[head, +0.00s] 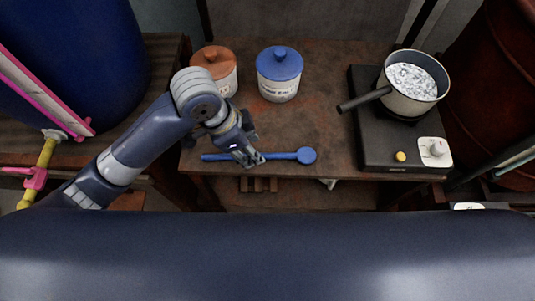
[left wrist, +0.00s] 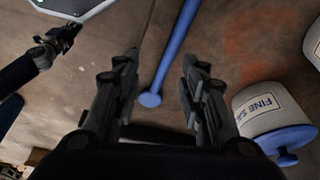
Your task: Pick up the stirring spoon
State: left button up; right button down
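The blue stirring spoon (head: 285,156) lies flat on the brown table, its round bowl to the right and its handle to the left. My left gripper (head: 250,158) is over the handle in the head view and hides part of it. In the left wrist view the spoon (left wrist: 171,57) runs between the two spread fingers of my left gripper (left wrist: 161,58), with clear gaps on both sides. The fingers hold nothing. What looks like my right gripper (left wrist: 62,38) shows small at the upper left there; its opening is unclear.
A blue-lidded jar (head: 279,85) and an orange-lidded jar (head: 216,67) stand behind the spoon. To the right, a saucepan (head: 413,95) sits on a black hot plate (head: 375,148), its handle pointing left. The table between spoon and hot plate is clear.

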aim_at(229, 156)
pick_arm(q)
jog(key=w+a+r+m+g+y, duration=0.1)
jog(key=w+a+r+m+y, duration=0.15)
jog(key=a, duration=0.35)
jog(key=shift+y, duration=0.35)
notch_tip(229, 156, down, 10)
jog(key=shift+f+b, duration=0.15)
jog(key=shift+b, duration=0.45)
grip_shut()
